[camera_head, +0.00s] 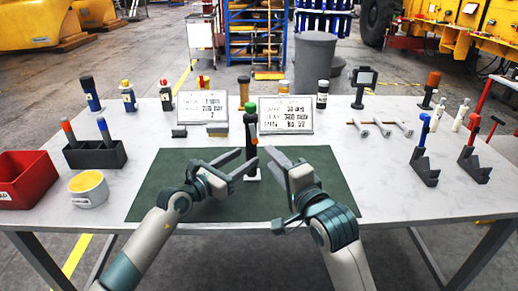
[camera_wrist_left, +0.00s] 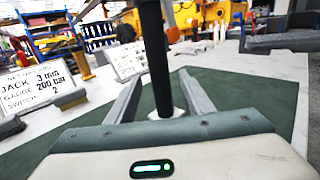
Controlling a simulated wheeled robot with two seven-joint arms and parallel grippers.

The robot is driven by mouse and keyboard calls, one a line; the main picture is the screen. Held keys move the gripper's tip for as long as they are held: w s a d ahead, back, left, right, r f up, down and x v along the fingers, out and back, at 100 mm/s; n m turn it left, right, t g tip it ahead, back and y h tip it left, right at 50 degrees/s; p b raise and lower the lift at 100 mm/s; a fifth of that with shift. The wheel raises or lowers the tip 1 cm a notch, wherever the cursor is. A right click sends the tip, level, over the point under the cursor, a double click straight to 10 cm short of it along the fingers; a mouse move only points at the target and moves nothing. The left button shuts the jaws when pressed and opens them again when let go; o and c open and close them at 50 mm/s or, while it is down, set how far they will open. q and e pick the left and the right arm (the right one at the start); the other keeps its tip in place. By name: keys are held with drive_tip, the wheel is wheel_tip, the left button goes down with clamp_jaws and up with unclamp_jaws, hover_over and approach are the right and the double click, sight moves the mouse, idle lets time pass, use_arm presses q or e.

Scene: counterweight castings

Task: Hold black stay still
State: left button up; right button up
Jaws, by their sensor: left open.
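The black stay (camera_head: 250,138) is a dark upright post with a green top and a pale foot, standing on the green mat (camera_head: 160,185). My left gripper (camera_head: 246,163) is open at the stay's lower part. In the left wrist view the stay (camera_wrist_left: 154,50) runs upright between the two spread fingers (camera_wrist_left: 160,80), with a gap visible on each side. My right gripper (camera_head: 283,152) is just right of the stay, its fingers apart and nothing seen between them.
Two sign boards (camera_head: 285,115) (camera_head: 203,107) stand behind the mat. A red bin (camera_head: 24,180), a dark holder (camera_head: 95,154) and a yellow-topped tub (camera_head: 88,189) are at left. Black angled stands (camera_head: 424,167) and metal bolts (camera_head: 381,128) are at right.

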use_arm(q)
drive_tip(key=x, duration=0.8)
drive_tip(key=shift+w+d, duration=0.1)
drive_tip(key=shift+c, duration=0.3)
